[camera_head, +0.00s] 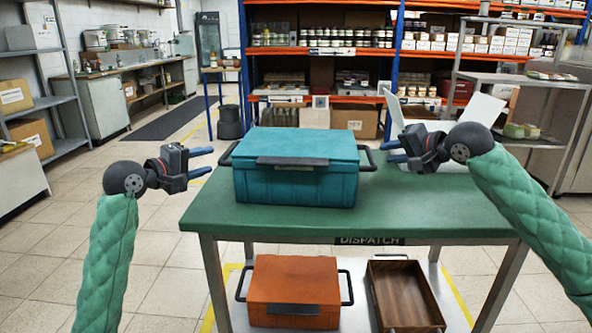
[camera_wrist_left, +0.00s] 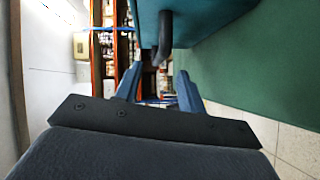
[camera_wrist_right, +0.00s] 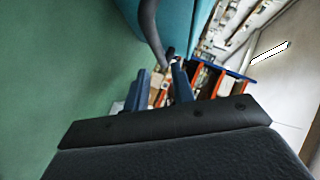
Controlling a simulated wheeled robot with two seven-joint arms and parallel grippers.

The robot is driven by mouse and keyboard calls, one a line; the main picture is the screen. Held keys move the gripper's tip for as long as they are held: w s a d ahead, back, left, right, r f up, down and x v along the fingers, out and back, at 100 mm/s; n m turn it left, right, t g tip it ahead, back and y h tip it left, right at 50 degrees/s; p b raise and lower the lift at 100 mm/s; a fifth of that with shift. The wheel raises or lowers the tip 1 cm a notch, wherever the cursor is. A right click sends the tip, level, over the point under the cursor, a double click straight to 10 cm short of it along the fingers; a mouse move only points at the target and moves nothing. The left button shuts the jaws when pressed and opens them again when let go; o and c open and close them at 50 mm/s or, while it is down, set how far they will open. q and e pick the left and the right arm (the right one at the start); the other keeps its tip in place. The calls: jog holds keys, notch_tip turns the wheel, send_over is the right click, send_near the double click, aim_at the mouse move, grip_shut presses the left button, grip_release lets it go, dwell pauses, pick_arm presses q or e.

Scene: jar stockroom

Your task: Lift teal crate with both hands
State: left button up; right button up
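The teal crate (camera_head: 296,185) sits upright on the green table, lid on, with a dark handle at each side. My left gripper (camera_head: 205,161) is left of the crate, its blue fingers apart and pointing toward the left handle (camera_head: 226,153). In the left wrist view that handle (camera_wrist_left: 164,38) is ahead of the open fingers (camera_wrist_left: 156,85). My right gripper (camera_head: 388,152) is at the right handle (camera_head: 369,160), fingers apart. In the right wrist view the handle (camera_wrist_right: 150,30) lies just beyond the open fingers (camera_wrist_right: 163,82). Contact with the handles cannot be told.
The green table (camera_head: 440,215) has bare room at its front and right. An orange crate (camera_head: 294,283) and a wooden tray (camera_head: 403,292) are on the lower shelf. A white sheet-like object (camera_head: 481,120) stands behind my right gripper. Shelving stands behind.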

aim_at(226, 152)
pick_arm(q)
jog(key=shift+w+f, duration=0.1)
jog(key=shift+w, duration=0.2)
jog(key=shift+x, duration=3.65)
pick_arm(e)
jog(key=shift+x, duration=4)
pick_arm(q)
jog(key=shift+c, duration=0.2)
pick_arm(e)
jog(key=shift+c, duration=0.3)
pick_arm(q)
jog(key=c, duration=0.4)
pick_arm(e)
jog(key=c, duration=0.4)
pick_arm(q)
grip_shut()
pick_arm(e)
grip_shut()
